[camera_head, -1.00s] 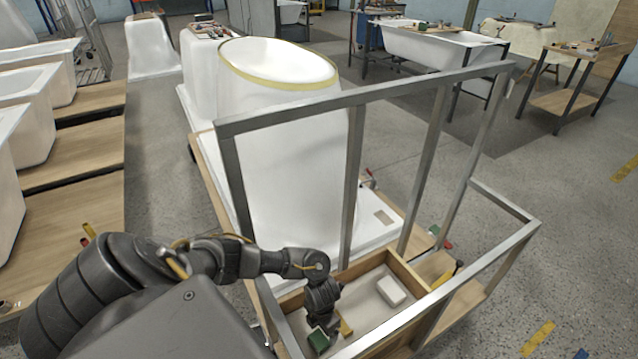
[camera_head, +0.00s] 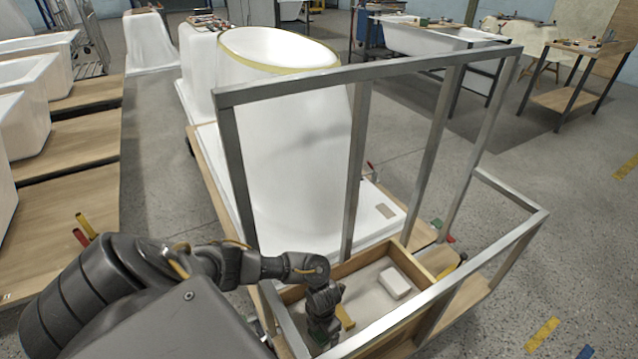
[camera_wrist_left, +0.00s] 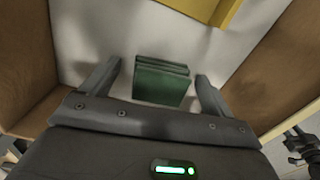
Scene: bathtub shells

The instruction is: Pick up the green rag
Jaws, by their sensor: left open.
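The green rag (camera_wrist_left: 161,82) lies folded on the pale floor of a wooden box, seen in the left wrist view. My left gripper (camera_wrist_left: 158,80) is open, with one finger on each side of the rag. A small gap shows between the rag and each finger. In the head view my left gripper (camera_head: 322,330) reaches down into the wooden box (camera_head: 413,267), and it hides most or all of the rag. My right gripper is not in view.
A yellow item (camera_head: 346,317) lies beside the gripper in the box, and a white block (camera_head: 395,283) lies farther right. Grey metal frame bars (camera_head: 356,165) stand around the box. A tall white tub shell (camera_head: 285,150) stands behind it.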

